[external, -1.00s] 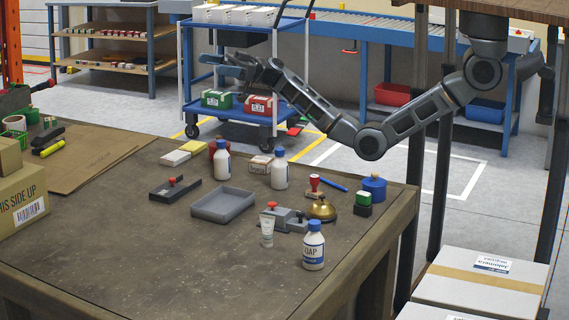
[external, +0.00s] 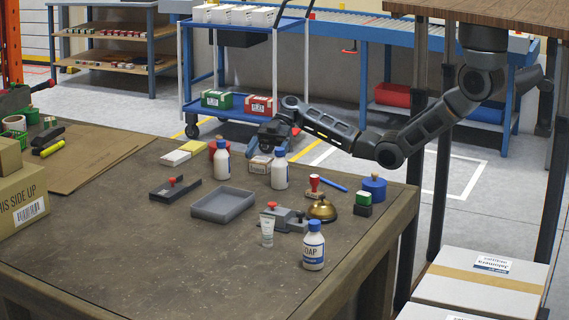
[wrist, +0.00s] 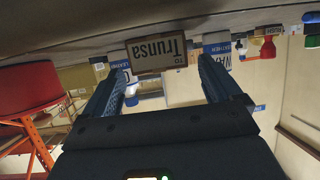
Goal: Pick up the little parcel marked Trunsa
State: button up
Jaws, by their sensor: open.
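The little parcel (external: 259,165) is a small brown box on the far side of the table, between two white bottles. In the wrist view its upside-down "Trunsa" label (wrist: 157,54) faces me, lined up with the gap between my fingertips. My gripper (external: 268,147) is just above and behind the parcel in the external view, and its lower end partly covers the parcel's top. In the wrist view my gripper (wrist: 161,68) has its two blue fingers wide apart with nothing held. I cannot tell whether the fingertips reach past the parcel's near face.
A grey tray (external: 223,205) lies in front. The table's (external: 150,260) near left area is clear.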

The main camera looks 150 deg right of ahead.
aim_at(262, 159)
jog(key=shift+x, duration=1.8)
jog(key=c, duration=1.1)
